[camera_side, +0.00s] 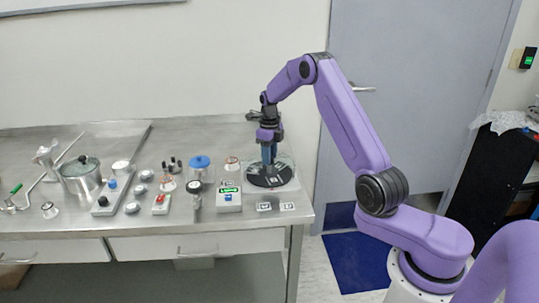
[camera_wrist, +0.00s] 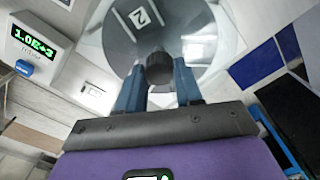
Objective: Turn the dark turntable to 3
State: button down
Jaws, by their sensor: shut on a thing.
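The dark turntable (camera_side: 256,181) sits at the right end of the steel bench, under a clear round cover or rim. In the wrist view its grey disc (camera_wrist: 177,17) fills the top middle, with a white label reading 2 (camera_wrist: 139,17) at the upper left and another pale label (camera_wrist: 200,47) at the right that I cannot read. A dark round knob (camera_wrist: 159,69) stands up from the disc. My gripper (camera_side: 268,160) points down over the turntable. In the wrist view the blue fingers of my gripper (camera_wrist: 158,76) are shut on the knob from both sides.
A box with a green display (camera_side: 228,197) stands just left of the turntable; in the wrist view its display (camera_wrist: 34,42) reads about 1.0E+3. A blue-lidded jar (camera_side: 200,168) and a lidded pot (camera_side: 80,177) stand further left.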

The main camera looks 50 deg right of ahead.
jog(key=shift+m, duration=1.2)
jog(key=shift+r, duration=0.1)
jog(key=c, duration=0.7)
grip_release()
jog(key=shift+c, duration=0.2)
notch_tip(320, 180, up, 17)
jog(key=shift+r, duration=0.2)
